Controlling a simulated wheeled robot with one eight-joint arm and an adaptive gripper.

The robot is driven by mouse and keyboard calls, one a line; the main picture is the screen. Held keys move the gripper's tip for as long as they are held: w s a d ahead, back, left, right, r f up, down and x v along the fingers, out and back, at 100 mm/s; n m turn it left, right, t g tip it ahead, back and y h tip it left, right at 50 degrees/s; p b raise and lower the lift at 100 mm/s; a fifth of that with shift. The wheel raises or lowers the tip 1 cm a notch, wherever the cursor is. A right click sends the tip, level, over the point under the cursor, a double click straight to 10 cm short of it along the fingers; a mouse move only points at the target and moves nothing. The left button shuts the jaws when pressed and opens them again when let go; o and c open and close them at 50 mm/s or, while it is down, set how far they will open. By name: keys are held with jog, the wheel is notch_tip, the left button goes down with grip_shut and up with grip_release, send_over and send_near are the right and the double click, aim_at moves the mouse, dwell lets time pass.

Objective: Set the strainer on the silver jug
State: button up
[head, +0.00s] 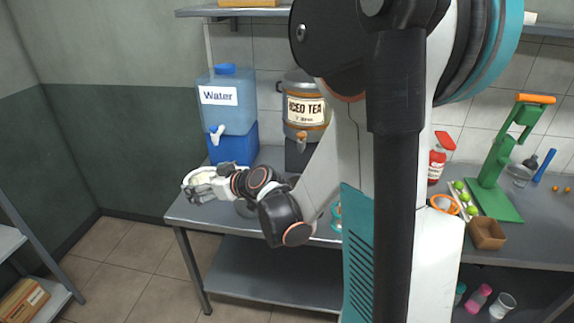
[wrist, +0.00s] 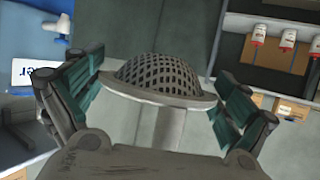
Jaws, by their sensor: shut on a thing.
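The strainer (wrist: 165,75) shows in the wrist view as a grey mesh dome with a flat rim, held between the two green-padded fingers of my gripper (wrist: 160,95). In the head view my gripper (head: 198,186) is at the left end of the metal table, in front of the water dispenser. A pale curved edge shows at the fingers there, too small to identify surely. I cannot clearly make out the silver jug; part of the table is hidden behind my arm.
The water dispenser (head: 227,103) stands on a blue block (head: 233,143). The iced tea dispenser (head: 304,105) stands to its right. The green press (head: 497,175), a red spray bottle (head: 438,158), limes (head: 464,197) and a brown box (head: 486,233) are at the right.

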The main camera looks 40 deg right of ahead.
jog(key=s+d+f+m+h+b, duration=0.1)
jog(key=s+d+f+m+h, duration=0.15)
jog(key=d, duration=1.25)
jog(key=s+d+f+m+h+b, duration=0.15)
jog(key=d+f, duration=0.25)
jog(key=d, duration=1.1)
notch_tip(320, 180, down, 8)
jog(key=b, duration=0.6)
jog(key=shift+w+d+n+b, duration=0.15)
jog(key=shift+d+n+b, duration=0.05)
jog(key=shift+n+b, duration=0.1)
jog(key=o, duration=0.7)
jog(key=shift+r, duration=0.15)
